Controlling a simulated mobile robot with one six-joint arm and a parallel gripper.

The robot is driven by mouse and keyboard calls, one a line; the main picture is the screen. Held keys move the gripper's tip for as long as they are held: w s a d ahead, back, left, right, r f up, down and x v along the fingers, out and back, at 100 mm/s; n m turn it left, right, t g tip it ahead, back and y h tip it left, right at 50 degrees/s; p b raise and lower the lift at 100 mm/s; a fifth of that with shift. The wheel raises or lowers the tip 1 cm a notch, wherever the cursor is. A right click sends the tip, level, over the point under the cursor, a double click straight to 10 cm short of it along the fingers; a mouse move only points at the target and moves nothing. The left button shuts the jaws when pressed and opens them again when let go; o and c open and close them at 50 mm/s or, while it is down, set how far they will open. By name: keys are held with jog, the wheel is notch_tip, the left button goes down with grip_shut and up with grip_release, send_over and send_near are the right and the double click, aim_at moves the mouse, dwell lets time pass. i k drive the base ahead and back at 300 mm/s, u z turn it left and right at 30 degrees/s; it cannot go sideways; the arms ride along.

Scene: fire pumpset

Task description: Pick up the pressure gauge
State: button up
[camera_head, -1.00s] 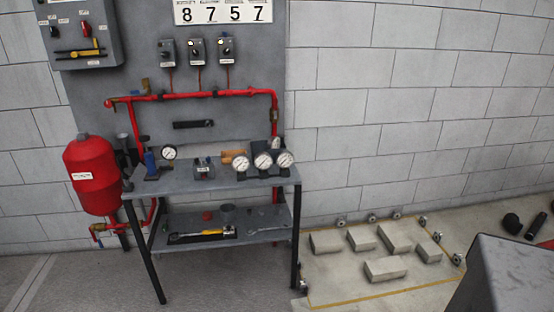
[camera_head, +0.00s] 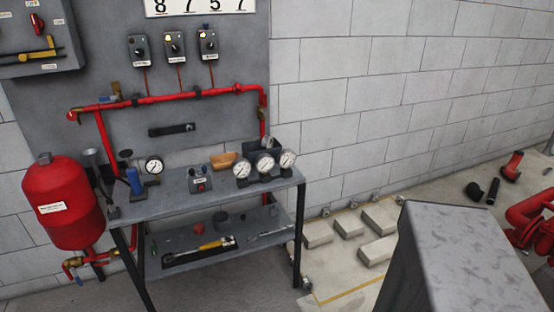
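Several round white-faced pressure gauges show on the grey workbench (camera_head: 205,208). Three stand in a row on its right part: a left gauge (camera_head: 241,169), a middle gauge (camera_head: 265,165) and a right gauge (camera_head: 288,159). A single gauge (camera_head: 154,166) sits at the left of the bench, beside a blue device (camera_head: 134,180). Which gauge the task means, I cannot tell. My gripper is not in view, and no gauge is seen held.
A small control box (camera_head: 200,181) and an orange-brown object (camera_head: 223,160) lie between the gauges. A red tank (camera_head: 62,205) stands left of the bench. Red pipe (camera_head: 170,97) runs along the panel behind. A large grey block (camera_head: 460,255) fills the lower right. Pale blocks (camera_head: 348,224) lie on the floor.

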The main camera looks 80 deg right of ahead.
aim_at(286, 158)
jog(key=i, duration=0.75)
jog(key=u, duration=0.8)
jog(key=k, duration=0.15)
jog(key=z, duration=2.55)
jog(key=i, duration=0.6)
jog(key=z, duration=0.1)
